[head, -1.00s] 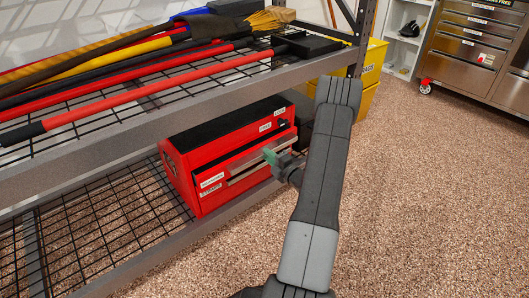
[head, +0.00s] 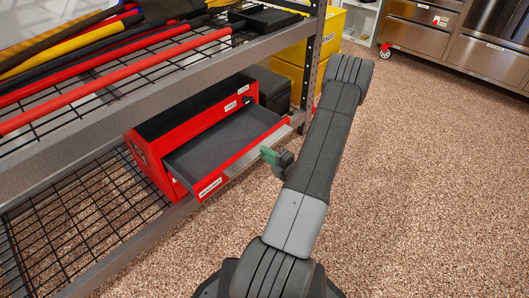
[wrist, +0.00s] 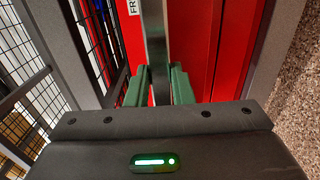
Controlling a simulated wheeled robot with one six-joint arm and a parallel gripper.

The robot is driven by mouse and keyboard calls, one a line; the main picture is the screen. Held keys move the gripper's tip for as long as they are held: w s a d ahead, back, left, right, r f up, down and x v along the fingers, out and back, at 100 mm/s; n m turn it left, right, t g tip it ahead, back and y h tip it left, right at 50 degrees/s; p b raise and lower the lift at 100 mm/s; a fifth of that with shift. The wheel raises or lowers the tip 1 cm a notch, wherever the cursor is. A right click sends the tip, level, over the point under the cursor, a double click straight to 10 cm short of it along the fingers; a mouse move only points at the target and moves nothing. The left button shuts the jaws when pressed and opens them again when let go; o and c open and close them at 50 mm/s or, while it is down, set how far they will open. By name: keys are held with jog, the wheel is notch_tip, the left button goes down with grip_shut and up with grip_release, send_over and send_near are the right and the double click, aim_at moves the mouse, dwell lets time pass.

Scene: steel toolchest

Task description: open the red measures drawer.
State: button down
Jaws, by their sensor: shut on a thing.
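The red toolchest (head: 150,158) sits on the lower wire shelf. Its measures drawer (head: 225,140) is pulled well out over the shelf's front edge, and its dark grey inside looks empty. A white label (head: 210,188) is on the left of the drawer front. A steel handle strip (head: 247,156) runs along that front. My gripper (head: 268,155) is shut on the handle near its right end. In the wrist view, the green fingers of my gripper (wrist: 159,75) stand on both sides of the steel handle (wrist: 156,45).
The shelf's front beam (head: 130,245) runs below the drawer. The upper shelf (head: 140,100) holds long-handled tools above the chest. A dark case (head: 272,88) stands behind the chest, and yellow bins (head: 325,40) stand beyond the post. The speckled floor (head: 430,190) at right is clear.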

jog(key=c, duration=1.3)
grip_release()
jog(key=shift+o, duration=0.2)
jog(key=shift+d, duration=0.1)
jog(key=p+v, duration=0.3)
jog(key=v, duration=1)
jog(key=shift+s+d, duration=0.2)
jog(key=shift+s, duration=0.05)
jog(key=b+x, duration=0.3)
jog(key=x, duration=1.1)
